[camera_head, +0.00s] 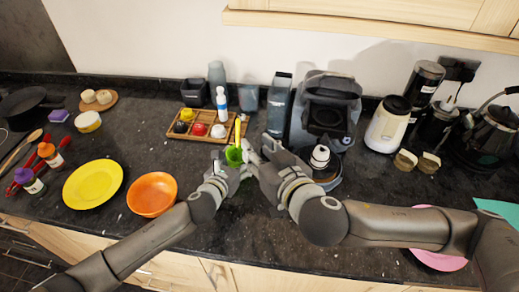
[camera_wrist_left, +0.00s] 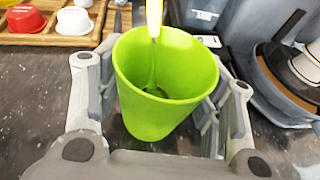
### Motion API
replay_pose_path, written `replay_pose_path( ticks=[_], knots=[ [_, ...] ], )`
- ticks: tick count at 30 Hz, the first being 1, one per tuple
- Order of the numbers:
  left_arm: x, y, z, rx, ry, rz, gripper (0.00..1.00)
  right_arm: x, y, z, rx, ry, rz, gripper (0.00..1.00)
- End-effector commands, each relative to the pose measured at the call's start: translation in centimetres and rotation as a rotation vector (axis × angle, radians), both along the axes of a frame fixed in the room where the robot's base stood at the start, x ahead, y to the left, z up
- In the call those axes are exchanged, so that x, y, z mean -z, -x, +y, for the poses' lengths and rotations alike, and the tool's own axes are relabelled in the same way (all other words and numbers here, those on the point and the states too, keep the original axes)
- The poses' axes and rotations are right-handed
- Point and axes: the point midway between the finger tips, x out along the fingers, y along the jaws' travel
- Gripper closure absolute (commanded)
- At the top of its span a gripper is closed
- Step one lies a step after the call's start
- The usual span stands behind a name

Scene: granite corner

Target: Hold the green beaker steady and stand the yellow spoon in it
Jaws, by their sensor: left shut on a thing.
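The green beaker (camera_head: 233,156) stands upright near the middle of the counter in the head view. My left gripper (camera_head: 231,164) is shut on it, with fingers on either side of its wall in the left wrist view (camera_wrist_left: 160,92). The yellow spoon (camera_head: 238,131) stands in the beaker, its handle rising above the rim. Its handle also shows in the left wrist view (camera_wrist_left: 154,18), and its lower end is inside the beaker. My right gripper (camera_head: 256,152) is just right of the beaker and close to the spoon; its fingers are too small and overlapped to tell their opening.
A wooden tray (camera_head: 186,138) with small cups and a blue-white bottle (camera_head: 222,104) stands behind the beaker. A coffee machine (camera_head: 327,112) is behind right. An orange bowl (camera_head: 152,194) and yellow plate (camera_head: 92,184) lie left. A pink plate (camera_head: 438,261) lies right, partly under my right arm.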

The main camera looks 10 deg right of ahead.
Motion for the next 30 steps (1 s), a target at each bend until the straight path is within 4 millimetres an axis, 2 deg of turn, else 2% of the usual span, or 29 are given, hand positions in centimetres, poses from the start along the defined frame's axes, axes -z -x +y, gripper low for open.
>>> replay_pose_path(
  ticks=[12, 13, 18, 30],
  knots=[
    [0.27, 0.06, 0.1, -0.002, -0.003, 0.004, 0.62, 0.03, -0.02, 0.03, 0.0, 0.0, 0.0, 0.67],
    [0.27, 0.06, 0.1, -0.002, -0.003, 0.004, 0.38, 0.03, -0.02, 0.03, 0.0, 0.0, 0.0, 0.67],
    [0.19, 0.04, 0.07, -0.001, -0.002, 0.003, 0.16, 0.02, -0.02, 0.03, 0.0, 0.0, 0.0, 0.67],
    [-0.01, 0.11, 0.06, 0.0, 0.0, 0.0, 0.14, 0.01, -0.02, 0.03, -0.001, 0.0, 0.0, 0.67]
  ],
)
